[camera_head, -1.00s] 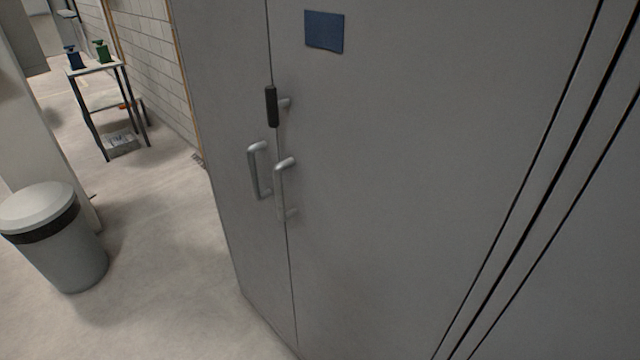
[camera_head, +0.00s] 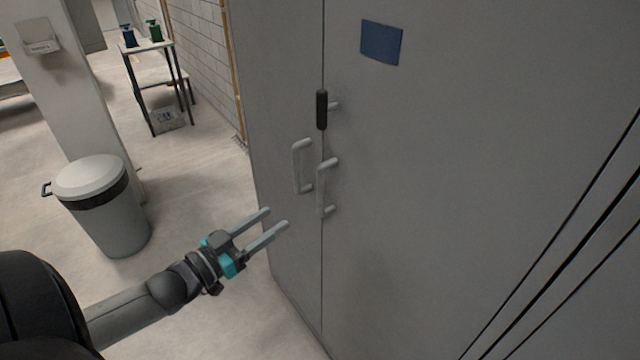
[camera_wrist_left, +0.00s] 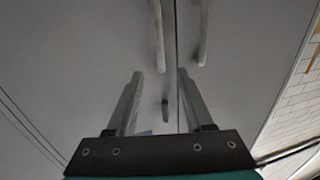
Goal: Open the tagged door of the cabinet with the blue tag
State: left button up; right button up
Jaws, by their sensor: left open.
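The grey cabinet (camera_head: 450,190) fills the right of the head view, with a blue tag (camera_head: 381,42) high on its right door. Two silver bar handles flank the door seam: the right door's handle (camera_head: 322,188) and the left door's handle (camera_head: 298,166). A dark latch (camera_head: 322,110) sits above them at the seam. My left gripper (camera_head: 278,217) is open and empty, below and left of the handles, apart from them. In the left wrist view, its fingers (camera_wrist_left: 157,85) point toward the doors, with both handles beyond them. My right gripper is not in view.
A grey bin with a white lid (camera_head: 92,178) stands at the left beside a pillar (camera_head: 85,95). A small table (camera_head: 150,45) with blue and green dispensers stands at the back by the tiled wall. Floor between bin and cabinet is clear.

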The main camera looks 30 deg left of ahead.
aim_at(318, 189)
pick_arm(q)
jog(key=w+d+b, duration=0.1)
jog(key=w, duration=0.4)
jog(key=w+d, duration=0.1)
jog(key=w, duration=0.4)
jog(key=w+d+b, duration=0.1)
jog(key=w, duration=0.4)
jog(key=shift+b, duration=0.3)
jog(key=shift+s, duration=0.1)
jog(key=shift+c, duration=0.3)
grip_shut()
dwell(0.7)
